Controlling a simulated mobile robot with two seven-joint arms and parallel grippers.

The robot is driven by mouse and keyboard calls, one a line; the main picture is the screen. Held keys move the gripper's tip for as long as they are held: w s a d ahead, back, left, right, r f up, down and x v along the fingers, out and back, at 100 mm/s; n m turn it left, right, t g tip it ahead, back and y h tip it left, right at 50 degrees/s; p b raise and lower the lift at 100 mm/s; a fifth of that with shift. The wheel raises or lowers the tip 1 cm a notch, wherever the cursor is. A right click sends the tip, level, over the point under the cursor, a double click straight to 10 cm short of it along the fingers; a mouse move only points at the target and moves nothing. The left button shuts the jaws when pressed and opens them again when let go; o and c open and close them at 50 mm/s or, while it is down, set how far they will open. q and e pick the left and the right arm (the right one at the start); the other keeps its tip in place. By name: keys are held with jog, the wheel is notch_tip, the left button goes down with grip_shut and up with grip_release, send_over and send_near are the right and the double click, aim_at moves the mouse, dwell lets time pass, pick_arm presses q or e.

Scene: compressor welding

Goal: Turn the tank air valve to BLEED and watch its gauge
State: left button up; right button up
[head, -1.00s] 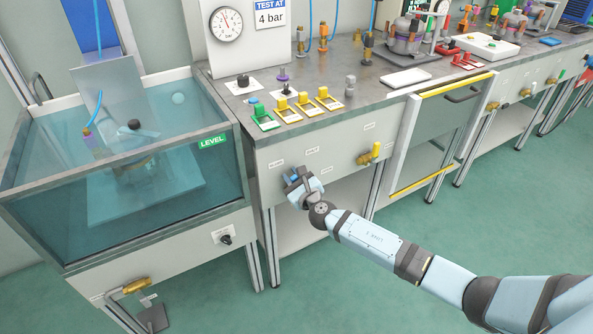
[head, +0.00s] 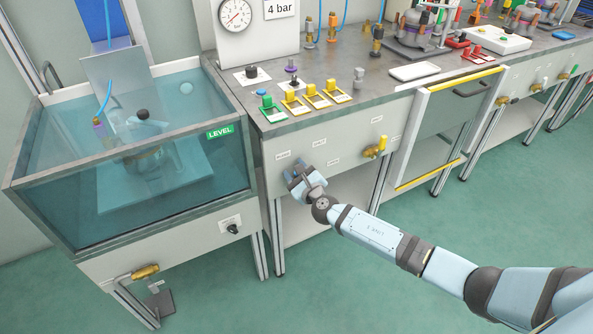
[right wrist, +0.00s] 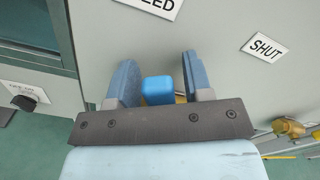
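The tank air valve's blue handle (right wrist: 158,90) shows in the right wrist view, with a bit of yellow behind it. My right gripper (right wrist: 162,80) is open, with one finger on each side of the handle. A gap shows at the right finger; contact at the left finger is unclear. In the head view my right gripper (head: 298,172) is at the bench's front panel and hides the valve. The gauge (head: 236,14) has a red needle, too small to read. My left gripper is out of view.
A water tank (head: 130,160) with a LEVEL label stands left of the bench. A yellow-handled valve (head: 376,148) sticks out of the panel to the right, beside a yellow-edged guard frame (head: 427,185). Green and yellow holders (head: 317,98) stand on the bench top.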

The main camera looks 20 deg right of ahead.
pick_arm(q)
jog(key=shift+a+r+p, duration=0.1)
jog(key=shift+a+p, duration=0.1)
jog(key=shift+p, duration=0.85)
pick_arm(e)
jog(key=s+d, duration=0.1)
jog(key=s, duration=1.2)
jog(key=shift+s, duration=0.35)
